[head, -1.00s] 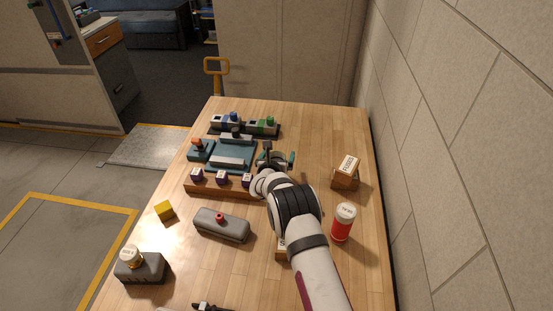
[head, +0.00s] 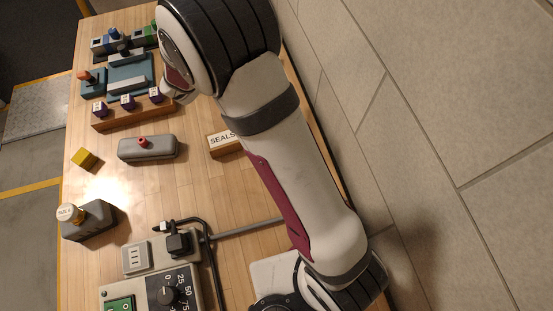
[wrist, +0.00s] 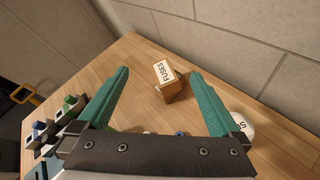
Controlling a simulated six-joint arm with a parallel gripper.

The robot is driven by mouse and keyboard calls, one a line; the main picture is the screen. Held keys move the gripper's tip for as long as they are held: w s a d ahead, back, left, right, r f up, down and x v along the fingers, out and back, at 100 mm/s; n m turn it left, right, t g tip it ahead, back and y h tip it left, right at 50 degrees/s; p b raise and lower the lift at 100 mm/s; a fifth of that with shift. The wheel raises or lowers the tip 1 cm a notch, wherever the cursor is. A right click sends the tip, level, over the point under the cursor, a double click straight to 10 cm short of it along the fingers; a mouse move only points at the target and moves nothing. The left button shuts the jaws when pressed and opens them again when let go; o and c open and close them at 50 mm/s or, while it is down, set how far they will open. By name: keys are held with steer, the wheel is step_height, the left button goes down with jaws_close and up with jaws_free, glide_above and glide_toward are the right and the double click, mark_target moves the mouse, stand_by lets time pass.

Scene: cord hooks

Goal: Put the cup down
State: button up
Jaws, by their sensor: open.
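My gripper (wrist: 160,75) shows in the wrist view with its two teal fingers wide apart and nothing held between them. A wooden box labelled FUSES (wrist: 172,90) stands on the table beyond the fingertips, apart from them. A white round top with dark lettering (wrist: 243,130) shows behind the right finger; the rest of it is hidden. I cannot tell whether it is the cup, and no clear cup shows elsewhere. In the head view my arm hides the gripper.
The wooden table (head: 190,205) holds a grey block with a red knob (head: 148,149), a SEALS box (head: 226,142), a yellow cube (head: 84,158), a purple-cube rack (head: 130,117) and a dial panel (head: 165,294) with a black cord. A wall (head: 450,120) borders the right.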

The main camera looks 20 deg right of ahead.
steer(key=s+d+r+m+g+h, duration=0.15)
steer(key=s+d+m+g, duration=0.25)
steer(key=s+d+m, duration=0.5)
steer(key=s+d+r+m+g, duration=0.4)
steer(key=s+m, duration=0.3)
steer(key=s, duration=0.4)
steer(key=s+a+f+m+g+y, duration=0.1)
steer(key=s+a+m+y, duration=0.4)
steer(key=s, duration=0.4)
steer(key=s+a+f+m+g+y, duration=0.1)
steer(key=s+a+m+g+y, duration=0.1)
steer(key=s+a+m+y, duration=0.3)
steer(key=s+a+m, duration=0.2)
steer(key=s+m, duration=0.2)
steer(key=s, duration=0.1)
steer(key=shift+s+a+f+g, duration=0.15)
steer(key=shift+a+g, duration=0.1)
steer(key=shift+g, duration=0.05)
steer(key=shift+y, duration=0.25)
